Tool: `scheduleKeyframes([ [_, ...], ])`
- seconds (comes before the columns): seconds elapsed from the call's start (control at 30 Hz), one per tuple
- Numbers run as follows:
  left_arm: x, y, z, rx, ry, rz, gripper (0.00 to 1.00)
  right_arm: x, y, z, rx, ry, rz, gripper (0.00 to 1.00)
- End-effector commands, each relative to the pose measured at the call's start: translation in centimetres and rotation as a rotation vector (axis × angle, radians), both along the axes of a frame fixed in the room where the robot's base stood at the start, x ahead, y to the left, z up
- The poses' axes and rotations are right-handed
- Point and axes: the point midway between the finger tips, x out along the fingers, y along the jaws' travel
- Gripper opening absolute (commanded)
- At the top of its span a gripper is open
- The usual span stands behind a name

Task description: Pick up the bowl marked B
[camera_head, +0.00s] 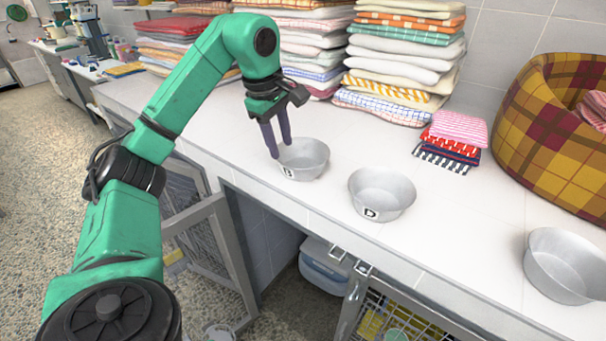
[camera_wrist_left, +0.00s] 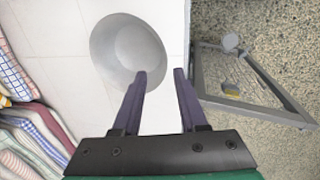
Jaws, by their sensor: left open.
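The metal bowl marked B (camera_head: 305,160) stands upright on the white counter, with its label on the front side. My left gripper (camera_head: 279,152) is open, its purple fingers pointing down at the left side of this bowl. In the left wrist view the bowl (camera_wrist_left: 125,45) lies ahead and to the left of the gripper (camera_wrist_left: 160,75). One finger overlaps the bowl's edge there and the other is over the counter outside it. I cannot tell whether the fingers touch the rim. A bowl marked D (camera_head: 382,193) stands to the right. My right gripper is not in view.
Another metal bowl (camera_head: 566,264) stands at the far right of the counter (camera_head: 455,225). Tall stacks of folded towels (camera_head: 405,60) line the wall behind. A small towel pile (camera_head: 452,140) and a plaid basket (camera_head: 545,120) stand at the right. An open kennel door (camera_head: 215,240) hangs below the counter.

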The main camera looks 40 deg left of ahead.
Motion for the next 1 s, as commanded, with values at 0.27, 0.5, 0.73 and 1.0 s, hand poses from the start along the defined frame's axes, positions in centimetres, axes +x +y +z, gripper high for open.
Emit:
scheduleKeyframes([
  [0.27, 0.2, -0.2, -4.2, 0.002, 0.004, 0.000, 0.42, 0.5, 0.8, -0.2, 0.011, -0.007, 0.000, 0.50],
  [0.5, 0.8, -0.2, -6.1, -0.002, -0.004, 0.000, 0.42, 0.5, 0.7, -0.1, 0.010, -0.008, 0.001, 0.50],
  [0.73, 0.8, -0.3, -6.0, -0.002, -0.004, 0.000, 0.00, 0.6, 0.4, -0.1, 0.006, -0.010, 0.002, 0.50],
  [1.0, 0.8, -0.3, -6.0, -0.002, -0.003, -0.001, 0.00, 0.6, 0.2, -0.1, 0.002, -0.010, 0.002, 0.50],
])
